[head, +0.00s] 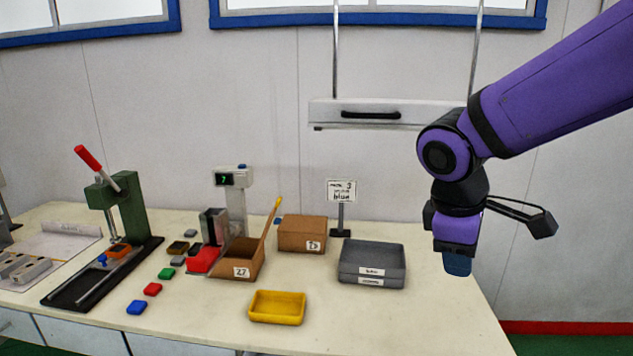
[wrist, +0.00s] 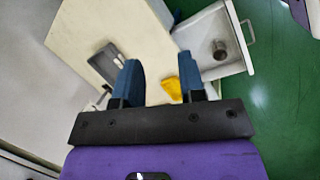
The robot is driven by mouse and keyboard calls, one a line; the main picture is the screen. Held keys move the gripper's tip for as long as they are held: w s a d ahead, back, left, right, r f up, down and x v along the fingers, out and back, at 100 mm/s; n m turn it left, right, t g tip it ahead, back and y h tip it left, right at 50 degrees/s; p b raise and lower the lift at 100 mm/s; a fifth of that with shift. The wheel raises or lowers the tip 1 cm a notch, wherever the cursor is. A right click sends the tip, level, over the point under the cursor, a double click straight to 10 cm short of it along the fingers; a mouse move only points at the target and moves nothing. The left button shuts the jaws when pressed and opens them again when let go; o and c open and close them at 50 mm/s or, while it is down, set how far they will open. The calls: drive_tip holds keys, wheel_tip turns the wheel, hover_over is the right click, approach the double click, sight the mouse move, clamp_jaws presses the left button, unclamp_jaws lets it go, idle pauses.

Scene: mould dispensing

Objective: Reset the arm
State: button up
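My gripper (head: 457,263) hangs at the right of the head view, above the right end of the table (head: 420,320), with its blue fingers pointing down. In the wrist view the two blue fingers (wrist: 160,84) stand apart with nothing between them, so it is open and empty. My gripper touches nothing that I can see. Beyond the fingers the wrist view shows the table top, a grey tray and part of a yellow tray (wrist: 172,88).
The table holds a green press (head: 129,210), a scale with a display (head: 233,180), cardboard boxes (head: 302,234), a yellow tray (head: 277,307), stacked grey trays (head: 371,264), a sign (head: 341,192) and small coloured blocks (head: 137,307). An open drawer (wrist: 222,40) shows in the wrist view.

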drive_tip(key=s+d+r+m+t+y, duration=0.3)
drive_tip(key=s+d+r+m, duration=0.4)
drive_tip(key=s+m, duration=0.4)
drive_tip(key=shift+s+d+r+t, duration=0.15)
drive_tip(key=shift+s+d+t, duration=0.35)
drive_tip(key=shift+d, duration=0.4)
